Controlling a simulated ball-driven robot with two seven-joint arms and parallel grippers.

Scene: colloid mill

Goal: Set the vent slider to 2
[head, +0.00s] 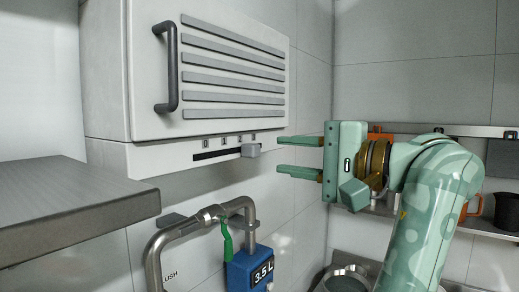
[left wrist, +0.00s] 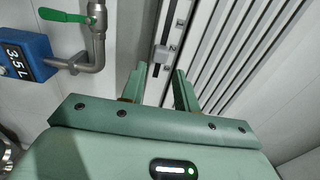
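The vent slider is a dark slot (head: 217,154) with a small grey knob (head: 250,150), on the lower front strip of the white vented cabinet (head: 140,70). Several small marks sit above the slot; only the leftmost, like a 0, is fairly legible. The knob is at the slot's right end, near the rightmost mark. My left gripper (head: 280,155) is open and empty, its fingertips just right of the knob and apart from it. In the left wrist view the knob (left wrist: 162,53) shows just beyond the gap between the open fingers (left wrist: 160,70). My right gripper is out of view.
A dark handle (head: 171,68) sticks out from the cabinet door above the slot. Below are a metal pipe with a green lever (head: 226,238) and a blue 3.5 L meter (head: 252,270). A grey shelf (head: 75,205) juts in at left. A rail (head: 470,131) runs along the right wall.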

